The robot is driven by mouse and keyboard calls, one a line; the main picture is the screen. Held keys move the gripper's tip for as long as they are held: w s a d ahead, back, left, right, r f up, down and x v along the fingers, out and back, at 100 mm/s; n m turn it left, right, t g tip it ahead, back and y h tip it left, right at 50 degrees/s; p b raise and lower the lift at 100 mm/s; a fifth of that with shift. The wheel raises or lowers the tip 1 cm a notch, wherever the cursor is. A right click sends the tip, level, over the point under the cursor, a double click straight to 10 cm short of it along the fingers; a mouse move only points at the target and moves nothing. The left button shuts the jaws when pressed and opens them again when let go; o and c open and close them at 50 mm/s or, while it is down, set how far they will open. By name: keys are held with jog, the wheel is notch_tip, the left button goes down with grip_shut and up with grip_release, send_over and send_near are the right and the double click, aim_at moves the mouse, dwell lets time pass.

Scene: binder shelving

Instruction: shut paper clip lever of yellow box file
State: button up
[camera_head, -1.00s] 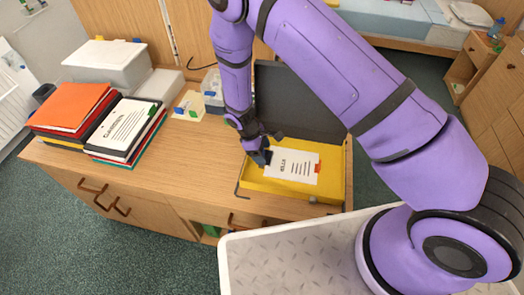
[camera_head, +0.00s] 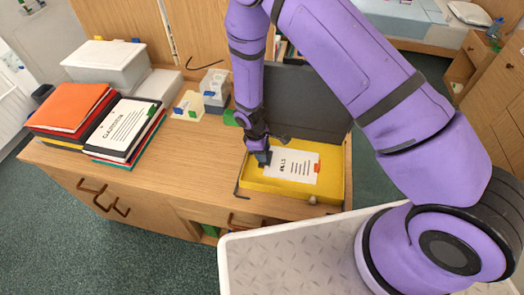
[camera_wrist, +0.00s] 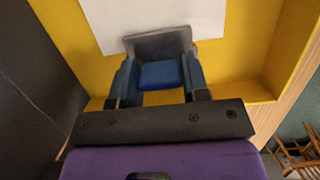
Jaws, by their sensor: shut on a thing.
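The yellow box file (camera_head: 333,188) lies open on the desk, its dark grey lid (camera_head: 318,105) standing up behind. A printed white sheet (camera_head: 296,166) lies inside. My gripper (camera_head: 263,158) reaches down at the left end of the sheet. In the wrist view its blue-grey fingers (camera_wrist: 158,80) stand on both sides of a grey plate with a blue part, which looks like the paper clip lever (camera_wrist: 160,44), and are shut on it. The plate lies over the edge of the white sheet. The lever is mostly hidden by my gripper in the head view.
Stacked folders (camera_head: 68,108) and a black-edged binder (camera_head: 123,127) lie at the left of the desk (camera_head: 195,165). Small boxes (camera_head: 214,86) stand at the back. The desk left of the box file is clear.

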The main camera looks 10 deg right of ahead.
jog(key=o, duration=0.9)
jog(key=shift+r, duration=0.1)
jog(key=v, duration=1)
jog(key=shift+r, duration=0.3)
